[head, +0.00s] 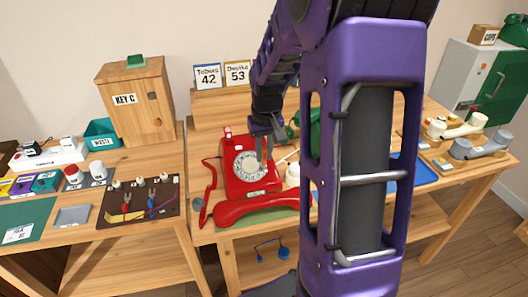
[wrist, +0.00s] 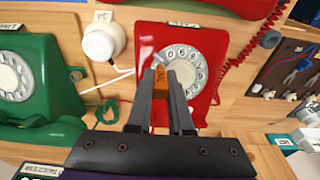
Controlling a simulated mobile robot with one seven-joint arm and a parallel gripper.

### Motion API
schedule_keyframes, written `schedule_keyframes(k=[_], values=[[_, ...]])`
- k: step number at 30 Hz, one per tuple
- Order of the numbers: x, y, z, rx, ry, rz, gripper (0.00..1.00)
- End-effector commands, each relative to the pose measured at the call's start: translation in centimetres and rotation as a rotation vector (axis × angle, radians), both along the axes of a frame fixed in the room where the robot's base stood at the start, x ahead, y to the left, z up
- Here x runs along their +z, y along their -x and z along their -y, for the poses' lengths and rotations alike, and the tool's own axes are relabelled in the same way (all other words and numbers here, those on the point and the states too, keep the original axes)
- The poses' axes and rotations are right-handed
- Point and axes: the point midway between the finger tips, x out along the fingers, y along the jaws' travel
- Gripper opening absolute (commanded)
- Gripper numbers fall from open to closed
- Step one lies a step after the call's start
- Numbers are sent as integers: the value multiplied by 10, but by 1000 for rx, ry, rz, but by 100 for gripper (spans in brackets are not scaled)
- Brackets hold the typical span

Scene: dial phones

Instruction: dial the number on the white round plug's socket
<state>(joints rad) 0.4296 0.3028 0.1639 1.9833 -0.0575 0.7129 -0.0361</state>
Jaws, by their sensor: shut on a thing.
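The red dial phone (head: 262,183) stands on the desk and its white rotary dial (head: 246,165) faces me. It also shows in the wrist view (wrist: 148,42), with its dial (wrist: 190,62). My gripper (head: 264,160) is at the dial, and in the wrist view (wrist: 160,85) its fingers are shut on a small orange piece (wrist: 161,76). The piece's tip is over the dial's edge; I cannot tell whether it touches. A white round plug (wrist: 101,42) with a white cable lies beside the red phone.
A green phone (wrist: 40,80) stands beside the plug. The red handset (head: 238,207) lies in front of the red phone. Two cards (head: 208,76) (head: 238,73) read 42 and 53. My arm hides the desk's middle right.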

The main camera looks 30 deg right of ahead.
Motion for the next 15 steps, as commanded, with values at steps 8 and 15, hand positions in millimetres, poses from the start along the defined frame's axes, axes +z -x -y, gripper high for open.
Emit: schedule_keyframes(k=[8,15], values=[[8,-15,-14,3,-1,0,0],[17,-35,-33,3,-1,0,0]])
